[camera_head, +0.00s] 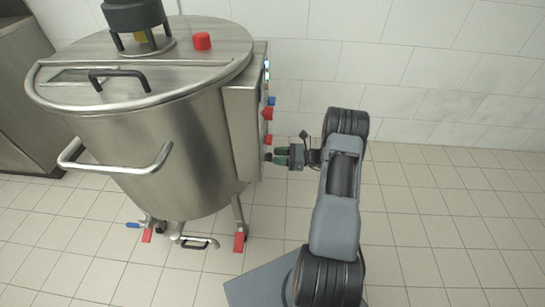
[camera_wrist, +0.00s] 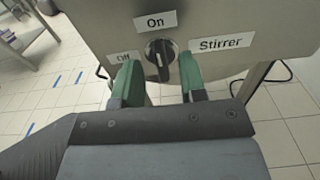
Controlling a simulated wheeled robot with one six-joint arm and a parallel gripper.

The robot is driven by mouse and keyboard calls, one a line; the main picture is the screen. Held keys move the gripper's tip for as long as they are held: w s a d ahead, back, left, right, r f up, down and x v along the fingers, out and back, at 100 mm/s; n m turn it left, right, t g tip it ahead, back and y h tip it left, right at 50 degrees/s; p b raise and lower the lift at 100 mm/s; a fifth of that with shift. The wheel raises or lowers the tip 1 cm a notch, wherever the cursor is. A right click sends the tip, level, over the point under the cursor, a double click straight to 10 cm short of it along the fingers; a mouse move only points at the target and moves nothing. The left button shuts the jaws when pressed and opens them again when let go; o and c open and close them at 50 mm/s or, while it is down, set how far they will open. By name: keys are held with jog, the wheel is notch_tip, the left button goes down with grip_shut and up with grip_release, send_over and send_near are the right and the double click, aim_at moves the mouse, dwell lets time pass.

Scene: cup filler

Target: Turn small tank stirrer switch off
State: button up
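The stirrer switch (camera_wrist: 159,52) is a black rotary knob on a grey metal panel in the wrist view. Its handle stands roughly upright, in line with the "On" label (camera_wrist: 155,21) above it. The "Off" label (camera_wrist: 123,58) is to its left and the "Stirrer" label (camera_wrist: 221,43) to its right. My gripper (camera_wrist: 158,63) is open, one green finger on each side of the knob, with no clear contact visible. In the head view my gripper (camera_head: 276,156) is at the low end of the control box (camera_head: 245,125) on the steel tank (camera_head: 165,150); the knob is mostly hidden there.
Red and blue controls (camera_head: 268,113) stick out from the box above my gripper. The tank has a protruding side handle (camera_head: 120,169) and legs with red feet (camera_head: 240,243). The tiled floor (camera_head: 440,220) to the right is clear. A table (camera_wrist: 30,35) shows far left in the wrist view.

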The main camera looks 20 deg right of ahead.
aim_at(270, 157)
jog(key=shift+x, duration=1.25)
jog(key=shift+c, duration=0.4)
grip_shut()
